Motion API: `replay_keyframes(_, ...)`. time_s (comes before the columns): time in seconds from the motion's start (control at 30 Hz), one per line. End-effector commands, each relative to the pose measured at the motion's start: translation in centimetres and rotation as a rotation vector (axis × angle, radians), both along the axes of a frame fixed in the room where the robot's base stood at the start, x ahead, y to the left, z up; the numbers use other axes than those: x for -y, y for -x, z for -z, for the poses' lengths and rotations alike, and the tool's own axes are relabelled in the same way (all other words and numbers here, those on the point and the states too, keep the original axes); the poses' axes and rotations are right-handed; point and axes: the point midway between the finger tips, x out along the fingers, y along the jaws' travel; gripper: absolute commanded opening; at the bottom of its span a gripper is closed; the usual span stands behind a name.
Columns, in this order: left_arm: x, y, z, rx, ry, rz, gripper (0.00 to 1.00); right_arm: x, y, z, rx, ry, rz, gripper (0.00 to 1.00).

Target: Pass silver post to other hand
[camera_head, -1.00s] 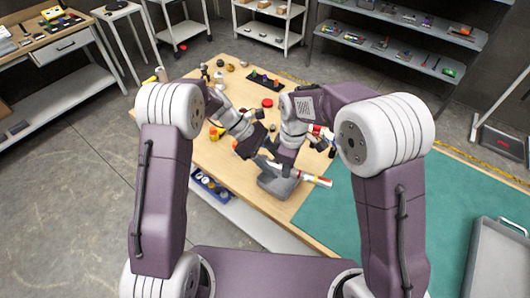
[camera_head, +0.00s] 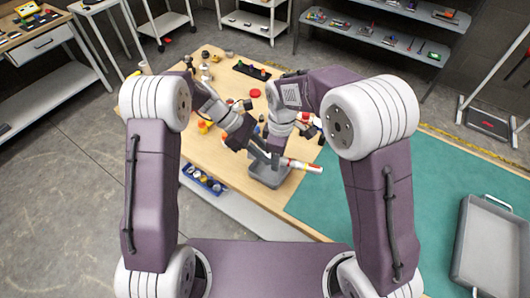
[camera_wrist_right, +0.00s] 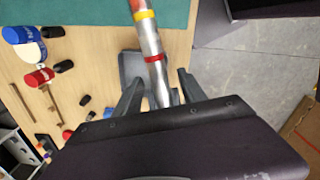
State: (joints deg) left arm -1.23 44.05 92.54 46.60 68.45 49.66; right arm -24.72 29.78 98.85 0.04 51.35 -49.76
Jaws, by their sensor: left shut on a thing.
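The silver post (camera_head: 301,165), with red and yellow bands, is held above the table, its banded end pointing right in the head view. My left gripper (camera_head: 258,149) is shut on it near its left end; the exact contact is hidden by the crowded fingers. My right gripper (camera_head: 274,158) is close beside the left one. In the right wrist view the post (camera_wrist_right: 152,45) runs between the right gripper's (camera_wrist_right: 158,82) two spread fingers. Gaps show on both sides, so the right gripper is open around the post.
A grey tray-like block (camera_head: 267,178) lies on the wooden table (camera_head: 215,150) below the grippers. Small coloured parts crowd the table's far and left areas. A green mat (camera_head: 375,200) on the right is mostly clear, with a grey metal tray (camera_head: 495,250) at its right edge.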

Motion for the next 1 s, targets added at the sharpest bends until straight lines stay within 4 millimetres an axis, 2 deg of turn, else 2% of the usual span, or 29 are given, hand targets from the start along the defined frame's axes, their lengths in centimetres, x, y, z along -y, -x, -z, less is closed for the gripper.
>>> replay_keyframes(0.13,0.0,0.0,0.0,0.0,0.001,0.0,0.0,0.0,0.0,-0.2,0.001,0.0,0.0,0.49)
replay_keyframes(0.23,0.0,0.0,-0.1,0.0,0.001,0.0,0.0,0.0,-0.1,-1.4,0.003,-0.001,0.0,0.49)
replay_keyframes(0.5,0.0,0.0,0.0,0.0,0.001,0.001,0.0,-0.1,-0.2,-8.2,0.006,-0.003,0.0,0.49)
replay_keyframes(0.7,0.0,0.0,0.0,0.0,0.001,0.0,0.0,0.0,-0.1,-11.4,0.002,-0.001,0.0,0.49)
replay_keyframes(0.9,0.0,0.0,0.0,0.0,0.001,0.0,0.0,0.1,0.0,-12.0,0.0,0.0,0.004,0.49)
replay_keyframes(1.0,0.0,0.0,0.0,0.0,0.001,0.0,0.0,1.4,0.3,-11.0,0.002,-0.003,0.091,0.49)
